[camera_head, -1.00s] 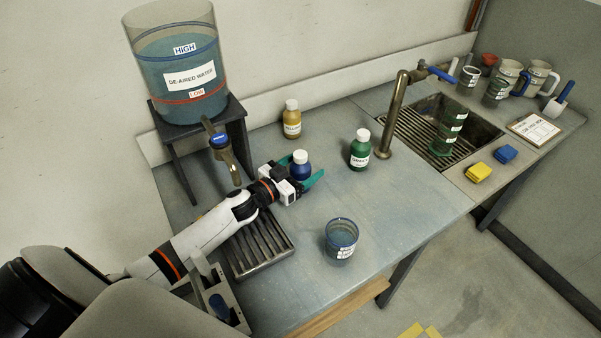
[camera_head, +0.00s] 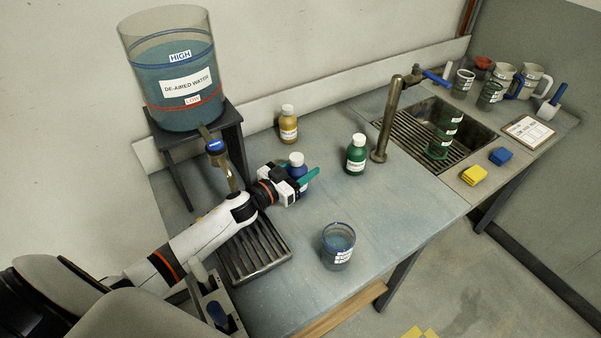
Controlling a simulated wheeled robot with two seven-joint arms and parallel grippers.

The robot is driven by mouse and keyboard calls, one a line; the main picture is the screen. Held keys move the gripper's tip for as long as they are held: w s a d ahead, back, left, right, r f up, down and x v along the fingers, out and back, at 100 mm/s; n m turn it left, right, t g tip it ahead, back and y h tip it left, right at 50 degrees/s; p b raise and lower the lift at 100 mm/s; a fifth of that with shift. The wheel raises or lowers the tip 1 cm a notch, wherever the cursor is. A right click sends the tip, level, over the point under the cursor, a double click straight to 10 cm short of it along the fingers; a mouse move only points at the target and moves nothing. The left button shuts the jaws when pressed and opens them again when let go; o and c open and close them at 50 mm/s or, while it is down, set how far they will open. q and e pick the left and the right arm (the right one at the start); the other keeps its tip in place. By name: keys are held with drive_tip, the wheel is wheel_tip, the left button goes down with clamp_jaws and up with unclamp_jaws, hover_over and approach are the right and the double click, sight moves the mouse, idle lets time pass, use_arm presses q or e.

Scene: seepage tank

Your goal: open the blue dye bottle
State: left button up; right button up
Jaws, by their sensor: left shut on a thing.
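The blue dye bottle (camera_head: 297,171) stands upright on the bench with its white cap (camera_head: 296,159) on. My left gripper (camera_head: 301,178) is shut around the bottle's body, below the cap, with teal fingers on either side of it. The gripper hides part of the bottle and its label.
A yellow dye bottle (camera_head: 288,127) stands behind and a green one (camera_head: 356,156) to the right. A beaker (camera_head: 338,247) stands near the front edge. A drain grille (camera_head: 256,251) lies under my arm, below the tank tap (camera_head: 217,148). The middle of the bench is clear.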

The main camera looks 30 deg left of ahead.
use_arm(q)
wheel_tip(320, 180, up, 9)
drive_tip(key=shift+r, duration=0.1)
drive_tip(key=o, duration=0.6)
drive_tip(key=c, duration=0.9)
